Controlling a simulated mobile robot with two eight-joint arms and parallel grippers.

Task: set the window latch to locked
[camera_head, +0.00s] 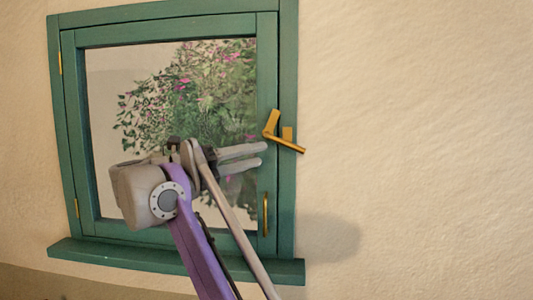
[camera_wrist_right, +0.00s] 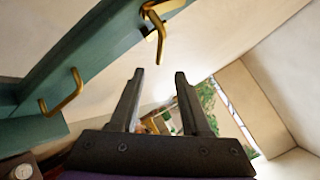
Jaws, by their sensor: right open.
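The brass window latch (camera_head: 285,144) is at the right side of the green window. Its long arm slopes down to the right, ending over the wall beside the frame, and a shorter brass piece stands up at its left end. It also shows at the top of the right wrist view (camera_wrist_right: 161,40). My right gripper (camera_head: 262,155) is open and empty, just left of the latch and slightly below it, with a small apparent gap. In the right wrist view its two fingers (camera_wrist_right: 160,75) are spread, with the latch beyond the tips. My left gripper is not in view.
The green-framed window (camera_head: 287,60) is shut, with a flowering bush behind the glass. A brass pull handle (camera_head: 265,214) sits below the latch and also shows in the right wrist view (camera_wrist_right: 65,96). A sill (camera_head: 180,262) juts out below. The wall to the right is bare.

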